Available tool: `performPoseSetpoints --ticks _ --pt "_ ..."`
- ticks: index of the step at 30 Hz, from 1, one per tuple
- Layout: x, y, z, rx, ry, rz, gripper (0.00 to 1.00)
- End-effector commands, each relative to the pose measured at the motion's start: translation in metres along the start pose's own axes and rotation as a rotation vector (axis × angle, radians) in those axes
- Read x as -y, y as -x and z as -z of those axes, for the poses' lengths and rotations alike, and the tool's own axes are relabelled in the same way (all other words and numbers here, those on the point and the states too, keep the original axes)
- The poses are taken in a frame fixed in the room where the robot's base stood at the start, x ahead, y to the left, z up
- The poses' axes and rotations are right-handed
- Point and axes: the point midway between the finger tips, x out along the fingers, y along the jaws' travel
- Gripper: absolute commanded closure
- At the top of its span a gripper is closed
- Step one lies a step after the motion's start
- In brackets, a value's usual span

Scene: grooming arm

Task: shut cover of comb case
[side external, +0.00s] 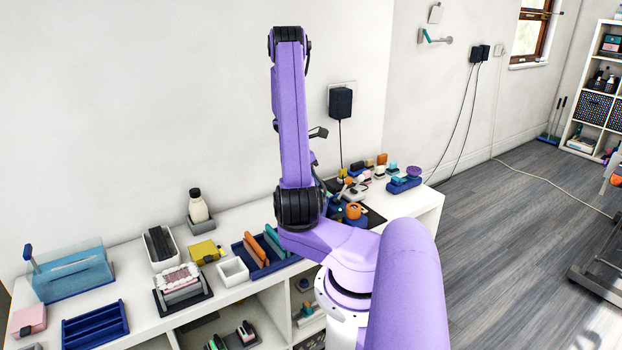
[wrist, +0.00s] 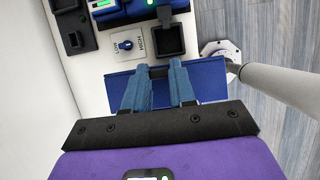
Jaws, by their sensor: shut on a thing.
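In the wrist view, a flat dark-blue rectangular piece (wrist: 209,80) lies under my fingers; it looks like part of the comb case, but I cannot tell the cover from the body. My gripper (wrist: 160,70) has its two blue fingers over the middle of this piece. The fingertips are closed on a small dark bar between them, which may be part of the cover. The fingers hide much of the blue piece, so how far the cover is open does not show. In the side view, my arm hides the gripper and this spot.
In the wrist view, a LOW/HIGH switch plate (wrist: 125,45) and a black square tray (wrist: 169,41) lie beyond the blue piece. In the side view, a blue rack (side external: 256,259), a white bin (side external: 233,271) and a teal box (side external: 75,272) stand along the white counter.

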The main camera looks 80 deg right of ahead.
Motion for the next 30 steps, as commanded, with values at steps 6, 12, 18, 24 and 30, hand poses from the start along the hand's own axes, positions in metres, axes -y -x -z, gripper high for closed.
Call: performPoseSetpoints --ticks 6,12,18,24,30 --pt "-0.001 0.005 0.005 0.0 -0.001 -0.003 1.0" --pt "-0.001 0.011 0.014 -0.001 0.0 -0.004 1.0" --pt "-0.001 0.02 0.03 -0.002 0.002 -0.004 1.0" --pt "-0.001 0.032 0.055 0.049 0.011 -0.004 1.0" --pt "0.0 0.04 0.079 0.132 0.006 -0.002 1.0"
